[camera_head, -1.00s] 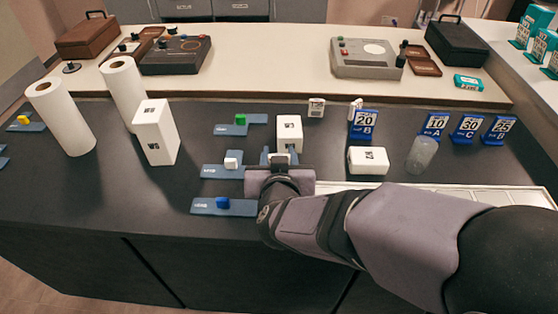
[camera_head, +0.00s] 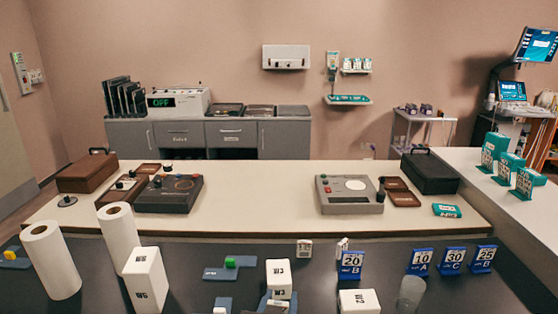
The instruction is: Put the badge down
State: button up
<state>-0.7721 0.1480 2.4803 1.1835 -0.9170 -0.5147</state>
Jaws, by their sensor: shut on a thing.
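A blue-grey piece shows beside the gripper. Another blue-grey plate with a green block (camera_head: 230,263) lies behind and to the left, and one with a white block (camera_head: 219,310) is cut off at the bottom edge.
On the dark counter stand two paper rolls (camera_head: 50,262), a tall white box (camera_head: 145,280), a box marked W2 (camera_head: 358,301), a clear cup (camera_head: 411,292) and several blue number signs (camera_head: 351,264). The pale bench (camera_head: 260,205) behind holds consoles.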

jog(key=d+m+h+p, duration=0.1)
jog(key=d+h+p, duration=0.1)
jog(key=s+d+f+m+g+h+p, duration=0.1)
jog(key=d+m+p, duration=0.1)
jog(key=d+f+m+g+h+p, duration=0.1)
jog(key=d+h+p, duration=0.1)
jog(key=d+p, duration=0.1)
jog(key=shift+s+d+f+m+h, duration=0.1)
jog(key=shift+s+f+m+h, duration=0.1)
jog(key=shift+m+h, duration=0.15)
jog(key=s+d+m+g+h+p, duration=0.1)
jog(key=d, duration=0.1)
jog(key=s+d+m+g+h+p, duration=0.1)
jog(key=s+d+p, duration=0.1)
jog(key=d, duration=0.1)
jog(key=s+d+f+m+g+h+p, duration=0.1)
jog(key=d+m+p, duration=0.1)
jog(key=shift+s+d+f, duration=0.1)
jog(key=shift+s+d, duration=0.1)
jog(key=shift+d, duration=0.05)
